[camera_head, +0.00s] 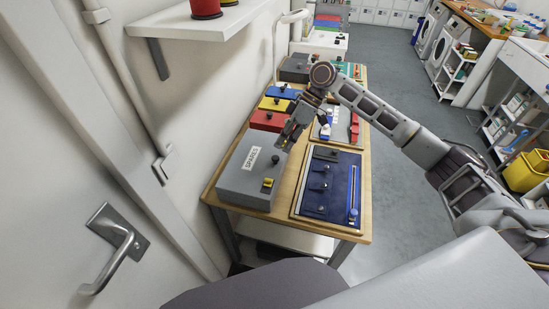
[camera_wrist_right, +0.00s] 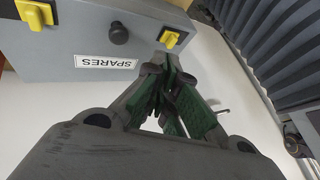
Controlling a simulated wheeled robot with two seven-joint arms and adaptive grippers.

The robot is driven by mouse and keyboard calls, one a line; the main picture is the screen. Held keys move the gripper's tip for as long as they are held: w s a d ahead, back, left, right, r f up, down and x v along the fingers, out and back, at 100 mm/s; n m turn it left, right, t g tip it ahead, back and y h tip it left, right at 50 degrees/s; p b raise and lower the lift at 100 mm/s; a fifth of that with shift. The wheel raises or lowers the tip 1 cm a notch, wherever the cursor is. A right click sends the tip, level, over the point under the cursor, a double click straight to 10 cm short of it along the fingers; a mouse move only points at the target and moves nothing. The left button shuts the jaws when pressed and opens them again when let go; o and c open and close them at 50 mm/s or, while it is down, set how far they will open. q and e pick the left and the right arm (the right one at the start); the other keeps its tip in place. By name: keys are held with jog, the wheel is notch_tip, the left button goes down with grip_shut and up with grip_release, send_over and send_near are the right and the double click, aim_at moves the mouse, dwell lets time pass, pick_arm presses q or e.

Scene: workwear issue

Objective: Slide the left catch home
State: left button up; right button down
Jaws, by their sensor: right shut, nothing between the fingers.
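A grey box (camera_head: 245,187) labelled SPARES stands at the near left corner of the wooden table. Its front carries a black knob (camera_wrist_right: 118,33) and two yellow catches. One catch (camera_wrist_right: 172,38) lies just beyond my right fingertips in the wrist view; the other catch (camera_wrist_right: 35,14) is farther left there. My right gripper (camera_head: 284,144) is shut and empty beside the box's far end. I cannot tell whether it touches the catch. My left gripper is not in view.
A blue board (camera_head: 338,170) with dark fittings lies right of the box. Red (camera_head: 268,121), yellow and blue boxes stand behind it, beside another board with red parts. A wall shelf (camera_head: 190,26) overhangs at the upper left.

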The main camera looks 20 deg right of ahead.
aim_at(268, 181)
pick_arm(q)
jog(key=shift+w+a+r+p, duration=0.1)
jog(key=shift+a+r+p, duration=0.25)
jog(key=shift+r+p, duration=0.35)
pick_arm(e)
jog(key=shift+x, duration=4.95)
jog(key=shift+s+a+p, duration=0.4)
jog(key=shift+s+p, duration=0.15)
jog(key=shift+s+a+r, duration=0.1)
jog(key=shift+s+a, duration=0.25)
jog(key=shift+s, duration=0.15)
jog(key=shift+s+p, duration=0.1)
jog(key=shift+p, duration=0.2)
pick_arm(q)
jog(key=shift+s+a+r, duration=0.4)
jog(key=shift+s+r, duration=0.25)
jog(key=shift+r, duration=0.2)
